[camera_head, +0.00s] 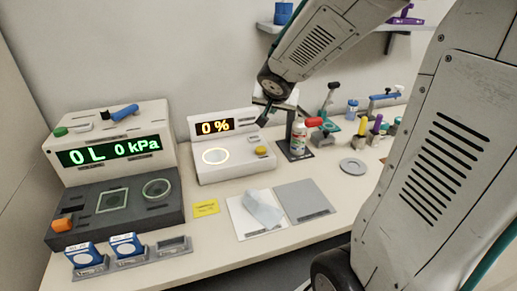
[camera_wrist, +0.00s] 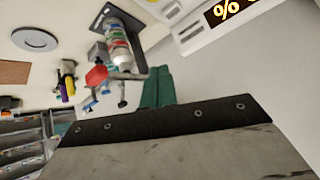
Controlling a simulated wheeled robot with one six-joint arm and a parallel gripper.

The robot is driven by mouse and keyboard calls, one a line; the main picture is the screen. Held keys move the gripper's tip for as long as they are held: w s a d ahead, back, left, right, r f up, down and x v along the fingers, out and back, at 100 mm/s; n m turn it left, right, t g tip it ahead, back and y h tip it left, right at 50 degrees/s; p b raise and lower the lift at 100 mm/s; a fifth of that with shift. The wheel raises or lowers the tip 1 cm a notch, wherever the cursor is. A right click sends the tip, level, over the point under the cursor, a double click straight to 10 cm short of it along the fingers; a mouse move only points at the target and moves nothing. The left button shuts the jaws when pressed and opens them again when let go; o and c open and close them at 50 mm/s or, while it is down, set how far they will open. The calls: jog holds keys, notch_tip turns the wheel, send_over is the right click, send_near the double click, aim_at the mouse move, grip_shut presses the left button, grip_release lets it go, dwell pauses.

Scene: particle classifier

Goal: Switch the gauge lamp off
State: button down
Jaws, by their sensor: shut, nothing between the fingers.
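The gauge (camera_head: 230,165) is a white box on the table with a lit orange "0 %" display (camera_head: 214,126). A round lamp (camera_head: 215,156) on its sloped top glows white with a yellow rim. A yellow knob (camera_head: 261,150) sits at the right of that top, and dark marks lie near it. My gripper (camera_head: 263,121) is above the gauge's right end, behind and above the yellow knob and apart from it. In the wrist view my shut, empty gripper (camera_wrist: 157,88) shows, with the gauge's "%" display (camera_wrist: 228,10) at the upper right. The lamp is not visible there.
A red-capped spray bottle (camera_head: 299,137) stands on a dark pad close right of the gauge. A larger green-display instrument (camera_head: 110,150) stands left. A yellow label (camera_head: 206,208) and a grey plate (camera_head: 302,200) lie in front.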

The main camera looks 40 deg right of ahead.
aim_at(262, 150)
jog(key=w+d+f+m+t+y, duration=0.1)
jog(key=w+f+y, duration=0.2)
jog(key=w+f, duration=0.4)
jog(key=shift+d+m+t, duration=0.3)
jog(key=shift+m, duration=0.1)
jog(key=shift+f, duration=4.35)
jog(key=shift+f, duration=0.1)
jog(key=shift+f, duration=0.3)
